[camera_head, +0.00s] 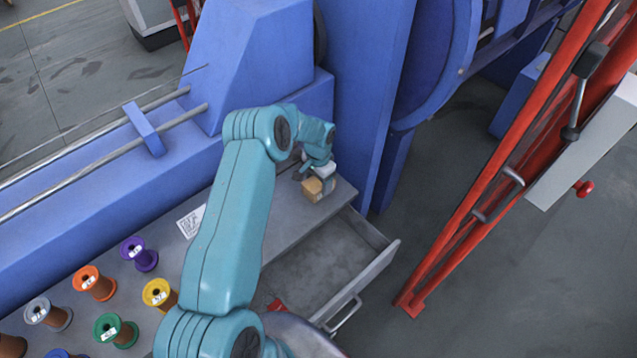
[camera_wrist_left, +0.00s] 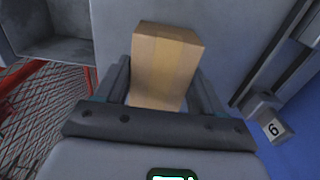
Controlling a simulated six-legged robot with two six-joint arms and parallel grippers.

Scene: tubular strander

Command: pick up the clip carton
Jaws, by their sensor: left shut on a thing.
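The clip carton is a small brown cardboard box (camera_head: 318,188) at the right end of the grey bench top, near the corner above the open drawer. My left gripper (camera_head: 312,178) reaches it from above and is shut on it. In the left wrist view the carton (camera_wrist_left: 165,62) stands between the two dark fingers (camera_wrist_left: 160,98), which hide its lower sides. I cannot tell whether the carton touches the bench or hangs just above it. My right gripper is not in view.
An open, mostly empty drawer (camera_head: 375,262) juts out below the bench, with a small red thing (camera_head: 276,305) inside. Several coloured spools (camera_head: 95,283) and a printed sheet (camera_head: 191,221) lie left. The blue machine (camera_head: 350,80) rises behind. A red frame (camera_head: 480,190) stands right.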

